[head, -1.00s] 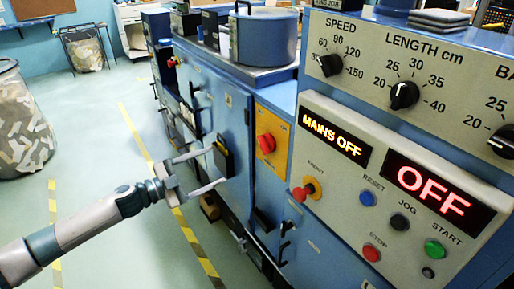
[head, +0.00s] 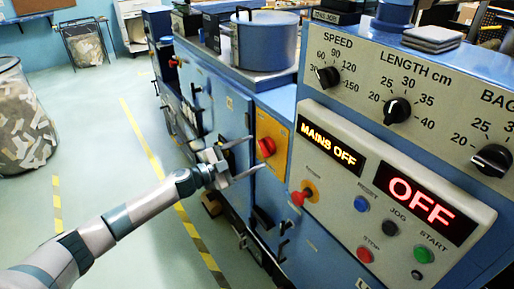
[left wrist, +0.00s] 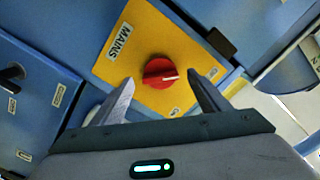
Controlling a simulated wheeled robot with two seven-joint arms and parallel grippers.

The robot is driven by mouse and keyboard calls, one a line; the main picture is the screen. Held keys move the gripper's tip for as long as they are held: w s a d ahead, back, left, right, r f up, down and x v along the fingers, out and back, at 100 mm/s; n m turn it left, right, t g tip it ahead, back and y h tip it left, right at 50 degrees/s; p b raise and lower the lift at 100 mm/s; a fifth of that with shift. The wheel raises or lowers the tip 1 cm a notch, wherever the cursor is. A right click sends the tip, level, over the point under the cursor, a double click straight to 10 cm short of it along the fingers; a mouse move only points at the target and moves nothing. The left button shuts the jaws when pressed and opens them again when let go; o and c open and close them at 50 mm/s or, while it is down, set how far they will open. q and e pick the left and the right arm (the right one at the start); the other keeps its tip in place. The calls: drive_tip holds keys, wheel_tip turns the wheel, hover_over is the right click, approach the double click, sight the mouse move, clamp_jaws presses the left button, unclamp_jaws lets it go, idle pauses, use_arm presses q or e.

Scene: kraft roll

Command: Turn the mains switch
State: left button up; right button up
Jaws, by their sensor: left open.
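The mains switch (head: 266,147) is a red rotary knob on a yellow plate (head: 271,128) on the blue machine's side. In the left wrist view the red knob (left wrist: 160,72) has a white pointer line, and the yellow plate carries the label MAINS. My left gripper (head: 254,155) is open and empty. Its fingers point at the switch. In the left wrist view the knob appears between and ahead of the two fingertips (left wrist: 168,80), seemingly not touched. The display (head: 330,143) reads MAINS OFF. My right gripper is out of view.
A control panel with a red OFF display (head: 429,204), a red knob on a yellow base (head: 304,194), coloured buttons and dials stands right of the switch. A black handle (left wrist: 11,77) sits on the neighbouring blue door. A scrap bin (head: 22,120) stands left on open floor.

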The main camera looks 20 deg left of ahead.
sight(266, 147)
use_arm(q)
drive_tip(key=shift+x, duration=1.35)
drive_tip(key=c, duration=1.1)
drive_tip(key=shift+o, duration=0.3)
